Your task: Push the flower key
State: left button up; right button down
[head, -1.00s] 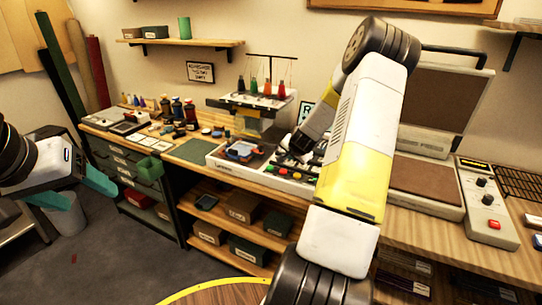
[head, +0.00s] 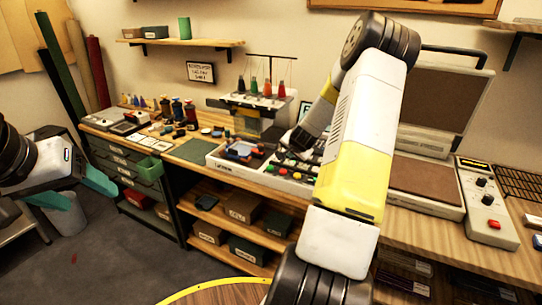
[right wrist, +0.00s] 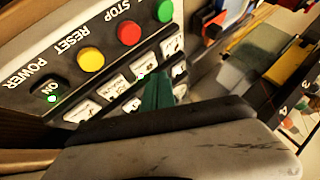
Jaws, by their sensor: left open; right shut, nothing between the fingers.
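The embroidery machine's control panel (right wrist: 105,60) fills the upper left of the right wrist view. It carries rows of small white picture keys (right wrist: 143,63) below round stop and reset buttons. The pictures are too small and tilted to tell which key is the flower. My right gripper (right wrist: 157,92) is shut and empty, its teal tip in front of the keys and hiding some of them. I cannot tell whether it touches one. In the head view the right gripper (head: 299,146) is above the panel (head: 282,171), partly behind my forearm. My left gripper (head: 94,198) is open and empty at the left, away from the table.
The machine's needle head with coloured thread spools (head: 262,90) stands behind the panel. A green mat (head: 198,151) lies left of it. A heat press (head: 425,185) with a control box (head: 487,205) stands to the right. Bottles crowd the table's left part.

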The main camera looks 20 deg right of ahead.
aim_at(290, 163)
notch_tip(290, 163, up, 6)
dwell(0.9)
